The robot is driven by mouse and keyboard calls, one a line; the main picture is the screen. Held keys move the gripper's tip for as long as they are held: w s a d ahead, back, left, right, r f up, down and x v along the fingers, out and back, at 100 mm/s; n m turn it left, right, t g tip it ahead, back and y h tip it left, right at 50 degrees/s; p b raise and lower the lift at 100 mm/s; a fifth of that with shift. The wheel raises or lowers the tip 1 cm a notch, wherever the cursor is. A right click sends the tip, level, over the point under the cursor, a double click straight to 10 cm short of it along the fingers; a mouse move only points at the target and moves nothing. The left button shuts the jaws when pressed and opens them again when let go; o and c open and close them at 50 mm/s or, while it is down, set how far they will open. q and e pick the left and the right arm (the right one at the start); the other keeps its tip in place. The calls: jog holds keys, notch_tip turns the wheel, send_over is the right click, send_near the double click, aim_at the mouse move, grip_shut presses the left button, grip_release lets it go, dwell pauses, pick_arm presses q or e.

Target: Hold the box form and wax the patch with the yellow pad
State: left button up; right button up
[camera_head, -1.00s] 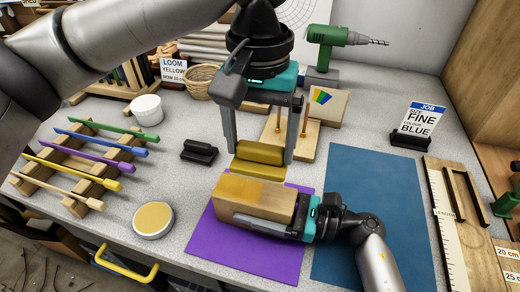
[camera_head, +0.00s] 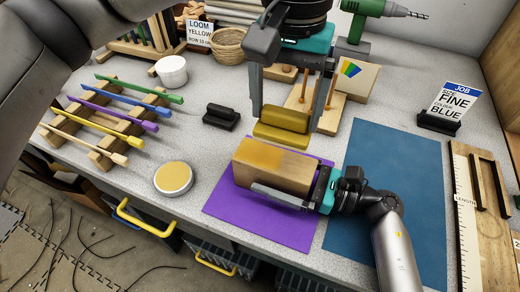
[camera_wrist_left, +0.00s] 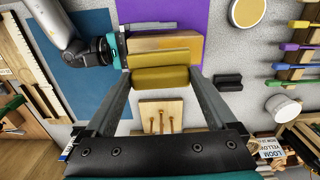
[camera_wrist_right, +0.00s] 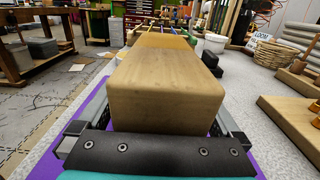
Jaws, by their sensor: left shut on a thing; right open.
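The box form (camera_head: 296,172) is a wooden block lying on a purple mat (camera_head: 232,208). An orange-yellow patch (camera_head: 258,152) covers the left end of its top; it also shows in the right wrist view (camera_wrist_right: 165,41). My right gripper (camera_head: 288,186) is open, its fingers along the box's two long sides; the far finger is hidden in the head view. My left gripper (camera_head: 287,112) is shut on the yellow pad (camera_head: 283,121), behind the box. The pad also shows in the left wrist view (camera_wrist_left: 163,77); whether it touches the box I cannot tell.
A round yellow-topped tin (camera_head: 173,178) stands left of the purple mat. A blue mat (camera_head: 390,190) and a job sign (camera_head: 452,105) are at the right.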

jog(key=v, duration=1.2)
jog(key=shift+r, duration=0.1)
pick_arm(q)
jog(key=shift+r, duration=0.15)
pick_arm(e)
jog(key=shift+a+r, duration=0.1)
